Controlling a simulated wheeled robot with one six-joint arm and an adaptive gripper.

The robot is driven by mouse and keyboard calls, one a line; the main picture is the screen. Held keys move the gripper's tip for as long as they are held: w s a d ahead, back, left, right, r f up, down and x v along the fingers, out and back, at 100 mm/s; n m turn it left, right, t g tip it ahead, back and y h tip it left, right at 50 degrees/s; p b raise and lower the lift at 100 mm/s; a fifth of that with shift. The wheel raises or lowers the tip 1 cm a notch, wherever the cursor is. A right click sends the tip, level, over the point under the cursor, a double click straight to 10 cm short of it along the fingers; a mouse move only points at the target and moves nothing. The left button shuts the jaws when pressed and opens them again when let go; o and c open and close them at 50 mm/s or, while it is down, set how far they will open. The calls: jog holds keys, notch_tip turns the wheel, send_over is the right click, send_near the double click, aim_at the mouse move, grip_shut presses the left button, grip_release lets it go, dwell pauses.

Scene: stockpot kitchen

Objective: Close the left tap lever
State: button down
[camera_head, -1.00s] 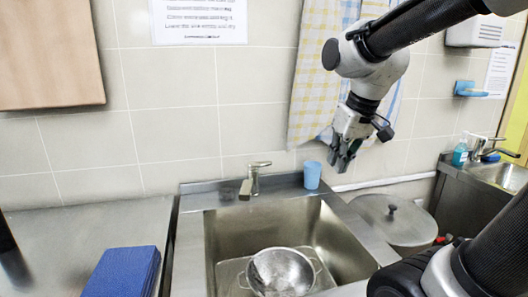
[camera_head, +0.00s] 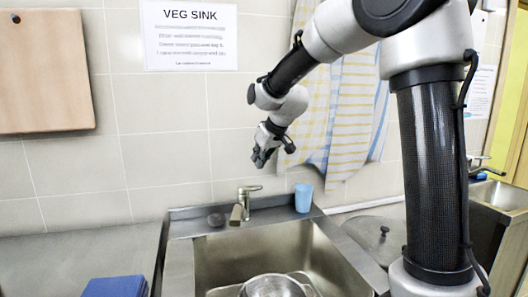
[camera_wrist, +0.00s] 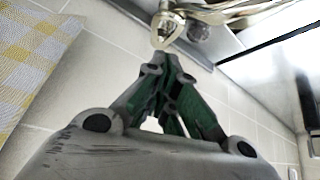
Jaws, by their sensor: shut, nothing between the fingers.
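The left tap (camera_head: 240,208) is chrome and stands at the back rim of the veg sink. Its lever (camera_head: 251,188) sits on top and points right in the head view. My gripper (camera_head: 262,158) hangs above the lever, in front of the tiled wall, with a gap between them in the picture. In the wrist view my gripper's green-sided fingers (camera_wrist: 172,58) are together at the tips with nothing held. A shiny metal loop-ended part (camera_wrist: 166,28), likely of the tap, appears right beyond the tips. I cannot tell whether they touch.
A blue cup (camera_head: 303,198) stands right of the tap on the rim. A metal colander (camera_head: 272,287) sits in the sink basin (camera_head: 335,262). A checked cloth (camera_head: 350,110) hangs on the wall. Another tap (camera_head: 482,165) is at the far right. A blue block (camera_head: 115,287) lies on the left counter.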

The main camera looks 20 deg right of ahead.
jog(key=f, duration=0.2)
jog(key=w+f, duration=0.1)
jog(key=f, duration=0.2)
jog(key=shift+a+f, duration=0.1)
jog(key=shift+a, duration=0.05)
jog(key=shift+f, duration=0.45)
jog(key=shift+s, duration=0.1)
jog(key=shift+s+d+f, duration=0.1)
jog(key=shift+s+f, duration=0.15)
jog(key=shift+f, duration=0.25)
jog(key=shift+s+d+f, duration=0.1)
jog(key=shift+s+f, duration=0.15)
jog(key=shift+f, duration=0.25)
jog(key=shift+r, duration=0.1)
